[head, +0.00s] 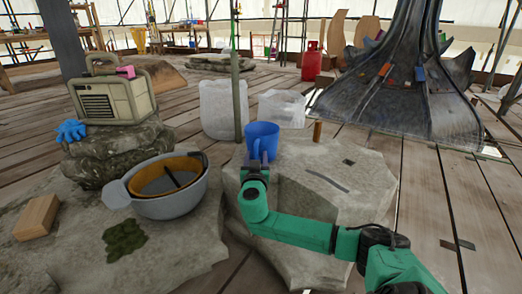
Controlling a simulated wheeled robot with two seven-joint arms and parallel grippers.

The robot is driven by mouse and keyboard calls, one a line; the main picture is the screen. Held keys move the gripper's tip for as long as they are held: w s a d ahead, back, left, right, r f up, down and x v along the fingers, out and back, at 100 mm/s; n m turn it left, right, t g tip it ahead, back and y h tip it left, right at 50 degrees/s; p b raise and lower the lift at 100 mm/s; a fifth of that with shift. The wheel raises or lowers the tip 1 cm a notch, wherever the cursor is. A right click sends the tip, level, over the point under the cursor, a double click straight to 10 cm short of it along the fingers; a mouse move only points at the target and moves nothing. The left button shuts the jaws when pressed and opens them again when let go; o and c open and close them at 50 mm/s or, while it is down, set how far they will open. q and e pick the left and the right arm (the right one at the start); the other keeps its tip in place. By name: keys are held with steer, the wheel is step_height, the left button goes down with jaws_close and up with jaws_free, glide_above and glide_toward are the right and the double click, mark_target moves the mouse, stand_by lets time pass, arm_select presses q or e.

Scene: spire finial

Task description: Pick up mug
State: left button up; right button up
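A blue mug (263,139) stands upright near the far left edge of a flat-topped stone block (355,185), in the middle of the head view. My green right arm comes in from the lower right. Its gripper (257,167) is at the near side of the mug, by the handle. The fingers are small and partly hidden, so I cannot tell whether they are open or shut, or whether they touch the mug. My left gripper is not in view.
Left of the block, a grey bowl (178,207) and a wooden block (37,217) rest on another stone. A radio (112,98) and blue glove (72,131) sit on stacked stones. A thin pole (236,80) rises behind the mug, near white plastic containers (216,108). The block's right top is mostly clear.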

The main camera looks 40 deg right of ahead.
jaws_close()
stand_by(1.3)
